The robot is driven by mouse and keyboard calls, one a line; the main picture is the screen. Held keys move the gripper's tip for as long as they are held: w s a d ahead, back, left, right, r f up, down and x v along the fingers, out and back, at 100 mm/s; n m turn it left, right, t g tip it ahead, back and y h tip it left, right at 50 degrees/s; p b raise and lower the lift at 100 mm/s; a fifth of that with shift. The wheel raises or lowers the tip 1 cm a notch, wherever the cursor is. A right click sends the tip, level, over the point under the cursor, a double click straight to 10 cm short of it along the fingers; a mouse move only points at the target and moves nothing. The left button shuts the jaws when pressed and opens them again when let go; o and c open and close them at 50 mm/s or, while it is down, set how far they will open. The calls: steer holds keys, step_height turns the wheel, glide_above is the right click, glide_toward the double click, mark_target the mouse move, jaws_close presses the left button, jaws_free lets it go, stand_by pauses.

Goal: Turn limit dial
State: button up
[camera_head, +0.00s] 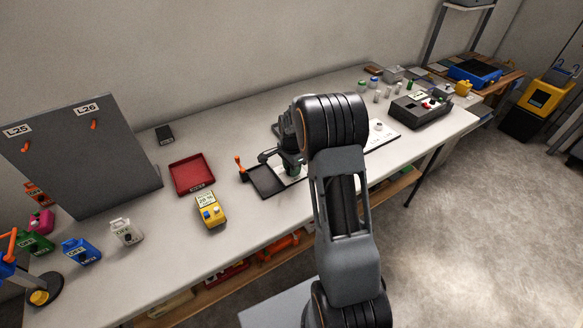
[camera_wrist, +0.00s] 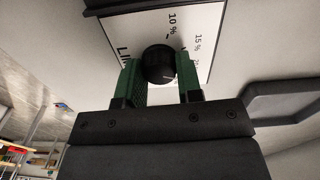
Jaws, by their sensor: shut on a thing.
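In the wrist view, a round black limit dial (camera_wrist: 158,62) sits on a white plate (camera_wrist: 112,35) printed "10 %", "15 %", the start of another mark, and partly cut-off letters "LI". My gripper (camera_wrist: 160,78) has its two green fingers on either side of the dial, closed on it. A short pale mark shows on the dial's lower right edge. In the head view, my gripper (camera_head: 293,170) is down at the bench beside the black tray, and my arm and wrist hide the dial.
A yellow meter (camera_head: 210,210) and a red tray (camera_head: 192,174) stand further left. A white panel (camera_head: 382,137) and a black box (camera_head: 420,110) lie to the right.

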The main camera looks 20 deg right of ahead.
steer(key=o, duration=0.9)
step_height(320, 180, up, 14)
steer(key=shift+f+p, duration=0.1)
steer(key=shift+p, duration=0.3)
stand_by(0.3)
